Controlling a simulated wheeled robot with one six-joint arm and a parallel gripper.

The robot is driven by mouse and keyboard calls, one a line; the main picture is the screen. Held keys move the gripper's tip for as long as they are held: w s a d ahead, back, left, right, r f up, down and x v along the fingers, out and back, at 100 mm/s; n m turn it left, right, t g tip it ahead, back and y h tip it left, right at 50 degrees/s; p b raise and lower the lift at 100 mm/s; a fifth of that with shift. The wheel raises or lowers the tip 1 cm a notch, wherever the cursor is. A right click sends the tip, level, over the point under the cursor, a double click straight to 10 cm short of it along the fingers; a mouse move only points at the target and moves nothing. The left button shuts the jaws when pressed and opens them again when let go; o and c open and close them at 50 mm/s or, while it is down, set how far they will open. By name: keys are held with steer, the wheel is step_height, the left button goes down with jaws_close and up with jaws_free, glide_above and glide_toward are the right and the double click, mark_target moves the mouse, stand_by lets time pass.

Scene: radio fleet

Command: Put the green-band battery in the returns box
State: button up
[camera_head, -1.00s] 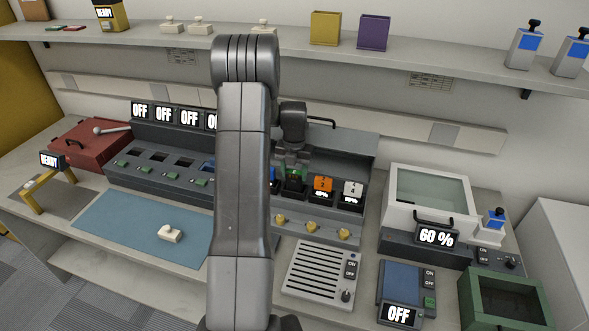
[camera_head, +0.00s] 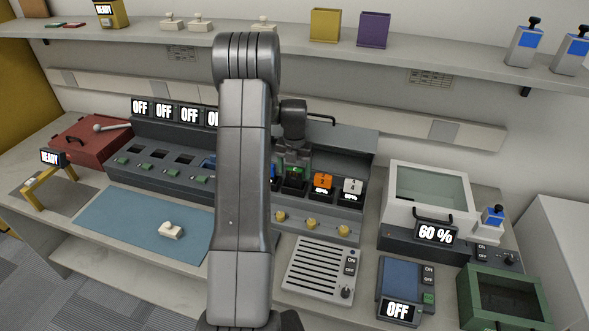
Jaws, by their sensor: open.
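The green-band battery (camera_head: 294,174) sits in a bay of the grey charging rack (camera_head: 366,165), between a blue battery and an orange one. Only a small green part of it shows below my gripper. My gripper (camera_head: 293,162) is open, pointing down right over this battery. Its fingertips are small and dark, and I cannot tell whether they touch it. My arm hides the left part of the rack. No box carries a readable returns label; an open green box (camera_head: 472,291) stands at the lower right.
An orange battery (camera_head: 323,181) and a white battery (camera_head: 352,187) stand close to the right in the rack. Yellow knobs (camera_head: 311,224) line its front. A lidded white unit (camera_head: 458,190) reads 60 %. A blue mat (camera_head: 120,222) holds a small cream object (camera_head: 171,231).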

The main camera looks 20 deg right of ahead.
step_height(320, 180, up, 8)
steer(key=p, duration=0.4)
steer(key=shift+f, duration=0.15)
